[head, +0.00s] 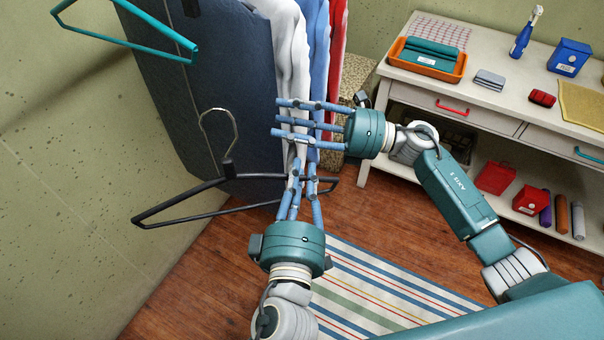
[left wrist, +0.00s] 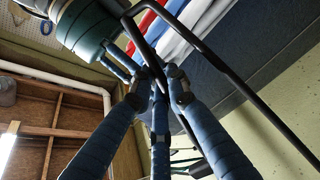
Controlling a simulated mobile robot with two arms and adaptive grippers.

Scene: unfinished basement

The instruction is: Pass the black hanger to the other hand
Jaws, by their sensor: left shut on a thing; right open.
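The black hanger (head: 184,197) is held in the air at centre left in the head view, with its metal hook pointing up. My left gripper (head: 304,178) is shut on its right end; the fingers cover part of the bar. In the left wrist view the hanger's black bars (left wrist: 250,97) run from the fingers (left wrist: 158,85) to the right. My right gripper (head: 280,119) is open just above the left one, its fingers pointing left in front of the clothes. It also shows at upper left in the left wrist view (left wrist: 85,30). Whether it touches the hanger is unclear.
A teal hanger (head: 130,42) is at upper left. Dark, white, blue and red garments (head: 285,45) hang behind the grippers. A white workbench (head: 480,90) with an orange tray (head: 459,70) and drawers stands at right. A striped rug (head: 375,290) lies on the wooden floor.

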